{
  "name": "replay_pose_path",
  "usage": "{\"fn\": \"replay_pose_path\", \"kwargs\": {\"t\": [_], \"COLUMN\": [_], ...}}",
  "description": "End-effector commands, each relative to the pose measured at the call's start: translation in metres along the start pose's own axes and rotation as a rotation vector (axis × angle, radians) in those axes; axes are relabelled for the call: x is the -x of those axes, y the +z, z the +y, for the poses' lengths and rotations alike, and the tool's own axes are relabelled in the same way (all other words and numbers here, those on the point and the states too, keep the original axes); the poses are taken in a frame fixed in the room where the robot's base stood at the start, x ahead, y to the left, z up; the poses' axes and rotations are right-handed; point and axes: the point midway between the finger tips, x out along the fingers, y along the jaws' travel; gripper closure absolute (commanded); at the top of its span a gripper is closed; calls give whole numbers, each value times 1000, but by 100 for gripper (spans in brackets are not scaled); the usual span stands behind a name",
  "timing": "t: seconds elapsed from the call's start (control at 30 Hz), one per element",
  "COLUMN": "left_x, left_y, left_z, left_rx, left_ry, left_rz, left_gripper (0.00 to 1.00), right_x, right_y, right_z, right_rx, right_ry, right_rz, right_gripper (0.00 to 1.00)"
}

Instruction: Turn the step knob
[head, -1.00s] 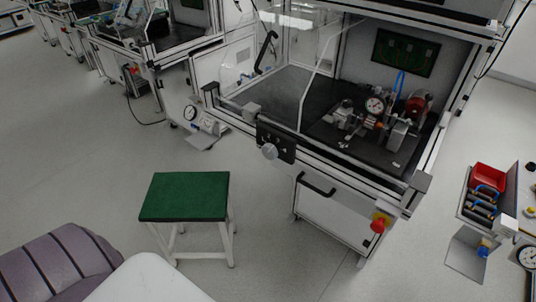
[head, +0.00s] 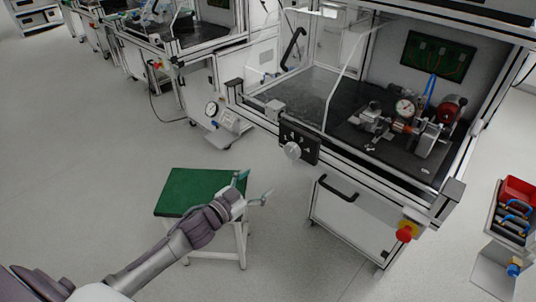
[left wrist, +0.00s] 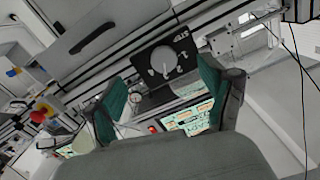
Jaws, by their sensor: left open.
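The step knob (head: 292,151) is a light grey round knob on a black panel (head: 310,148) at the front edge of the test bench. In the left wrist view the knob (left wrist: 166,60) sits on the black panel, which carries numbers and the word STEP. My left gripper (head: 258,190) is open and empty, below and to the left of the knob in the head view, apart from it. In the left wrist view its two green fingers (left wrist: 160,95) stand apart, with the knob beyond them. My right gripper is not in view.
A green-topped stool (head: 190,190) stands behind my left arm. A black handle (head: 338,188) and a red emergency button (head: 404,234) are on the bench front. A clear guard (head: 345,75) stands above the bench. Open floor lies left.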

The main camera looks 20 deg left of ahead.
Motion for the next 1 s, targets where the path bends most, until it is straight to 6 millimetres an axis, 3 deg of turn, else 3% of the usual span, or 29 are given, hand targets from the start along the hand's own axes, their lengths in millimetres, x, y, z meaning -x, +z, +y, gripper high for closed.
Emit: {"fn": "replay_pose_path", "kwargs": {"t": [0.03, 0.17, 0.37, 0.7, 1.0], "left_x": [-1, -7, -38, -109, -138], "left_y": [-15, -30, -33, -35, -35], "left_z": [2, 4, 4, 6, 7], "left_rx": [-5, -8, -8, -7, -6], "left_ry": [14, 26, 24, 23, 25], "left_rz": [31, 60, 61, 58, 56], "left_gripper": [18, 18, 18, 18, 18], "right_x": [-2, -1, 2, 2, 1], "right_y": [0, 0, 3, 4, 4], "right_z": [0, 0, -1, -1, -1], "right_rx": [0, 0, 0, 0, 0], "right_ry": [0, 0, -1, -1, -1], "right_rz": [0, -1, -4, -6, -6], "right_gripper": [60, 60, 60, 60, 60]}}
